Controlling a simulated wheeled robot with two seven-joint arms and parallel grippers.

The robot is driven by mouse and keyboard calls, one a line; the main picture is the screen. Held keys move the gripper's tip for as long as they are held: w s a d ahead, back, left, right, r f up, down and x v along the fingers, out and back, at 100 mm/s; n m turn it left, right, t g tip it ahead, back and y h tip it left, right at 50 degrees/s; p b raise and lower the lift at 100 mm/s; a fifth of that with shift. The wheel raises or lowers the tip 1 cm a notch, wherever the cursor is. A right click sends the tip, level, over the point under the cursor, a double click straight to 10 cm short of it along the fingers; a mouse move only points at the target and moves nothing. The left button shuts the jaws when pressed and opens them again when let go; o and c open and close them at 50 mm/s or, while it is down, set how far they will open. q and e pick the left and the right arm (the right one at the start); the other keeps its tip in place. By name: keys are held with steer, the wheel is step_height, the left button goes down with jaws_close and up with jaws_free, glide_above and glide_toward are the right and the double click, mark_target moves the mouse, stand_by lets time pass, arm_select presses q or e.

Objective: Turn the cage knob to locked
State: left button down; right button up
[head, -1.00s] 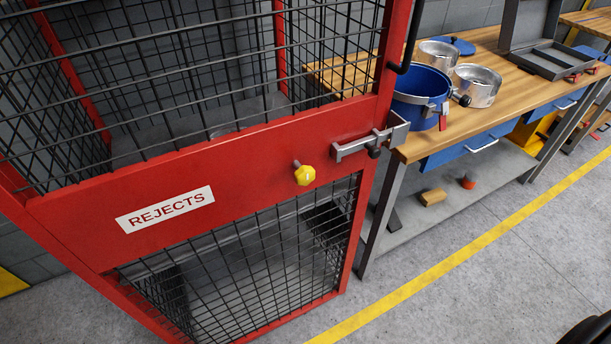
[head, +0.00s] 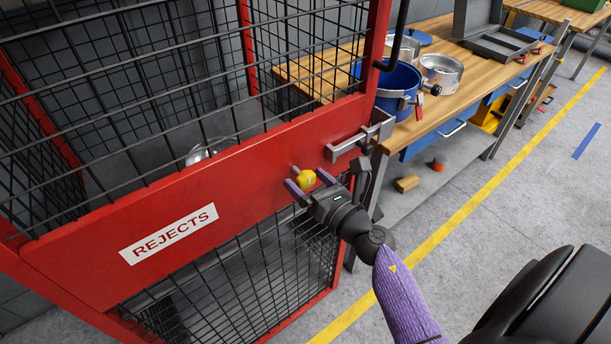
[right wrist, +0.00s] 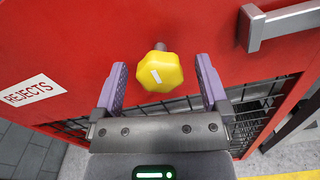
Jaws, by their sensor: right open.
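The cage knob (head: 307,178) is a yellow faceted knob on a short metal stem on the red door panel of the cage (head: 258,160). In the right wrist view the fingers of my right gripper (right wrist: 158,88) stand apart from the knob, with gaps on both sides. My left gripper is not in view.
A grey latch bar (head: 360,140) sits on the door right of the knob. A REJECTS label (head: 168,233) is left of it. A workbench (head: 440,109) with a blue pot (head: 398,88) and metal pots stands to the right. The floor in front is clear.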

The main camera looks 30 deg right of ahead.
steer(key=shift+w, duration=0.45)
jaws_close()
